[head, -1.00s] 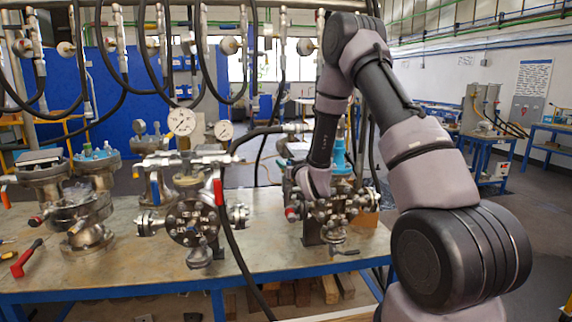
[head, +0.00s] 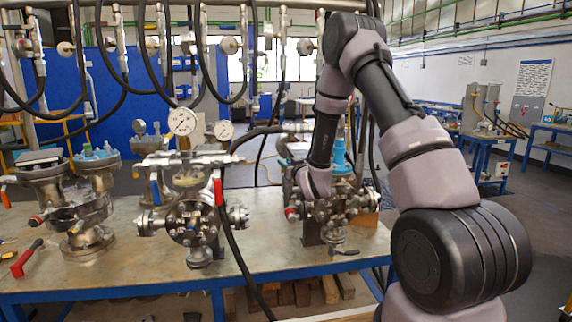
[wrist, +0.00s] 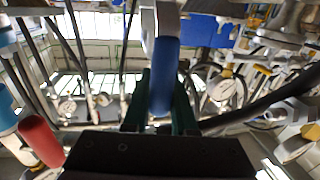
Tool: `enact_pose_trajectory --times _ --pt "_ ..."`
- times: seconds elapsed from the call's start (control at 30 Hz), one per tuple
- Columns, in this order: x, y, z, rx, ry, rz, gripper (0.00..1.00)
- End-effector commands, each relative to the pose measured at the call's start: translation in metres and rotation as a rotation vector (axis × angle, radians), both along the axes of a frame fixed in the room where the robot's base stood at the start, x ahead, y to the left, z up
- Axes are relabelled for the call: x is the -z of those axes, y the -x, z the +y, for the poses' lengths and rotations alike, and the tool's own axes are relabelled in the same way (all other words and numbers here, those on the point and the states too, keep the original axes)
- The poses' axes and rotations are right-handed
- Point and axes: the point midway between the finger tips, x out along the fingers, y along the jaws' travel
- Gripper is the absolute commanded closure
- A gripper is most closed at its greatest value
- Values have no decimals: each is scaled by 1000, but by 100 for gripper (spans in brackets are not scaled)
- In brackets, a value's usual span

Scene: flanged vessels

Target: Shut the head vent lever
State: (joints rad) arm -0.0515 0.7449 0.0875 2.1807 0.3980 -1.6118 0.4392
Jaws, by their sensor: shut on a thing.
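A lever with a blue sleeve (wrist: 164,62) and a pale metal shank (wrist: 160,17) stands in the middle of the wrist view. My gripper (wrist: 161,92) has its green fingers on both sides of the sleeve and is shut on it. In the head view my arm reaches down to the right flanged vessel (head: 337,208). My fingers and the held lever are hidden there behind my own wrist. I cannot read a label that names the lever.
A red handle (wrist: 41,141) is close at lower left in the wrist view. The middle vessel (head: 190,222), with a red-handled lever (head: 218,187) and gauges, stands left of my arm. Black hoses hang in front. Bare table (head: 130,265) shows at the front.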

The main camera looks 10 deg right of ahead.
Motion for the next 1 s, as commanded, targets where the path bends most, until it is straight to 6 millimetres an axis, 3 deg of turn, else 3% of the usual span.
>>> enact_pose_trajectory --times 0.7,1.0 --pt "0 0 1 0 8 -1 100" --pt "1 0 12 -2 119 0 100"
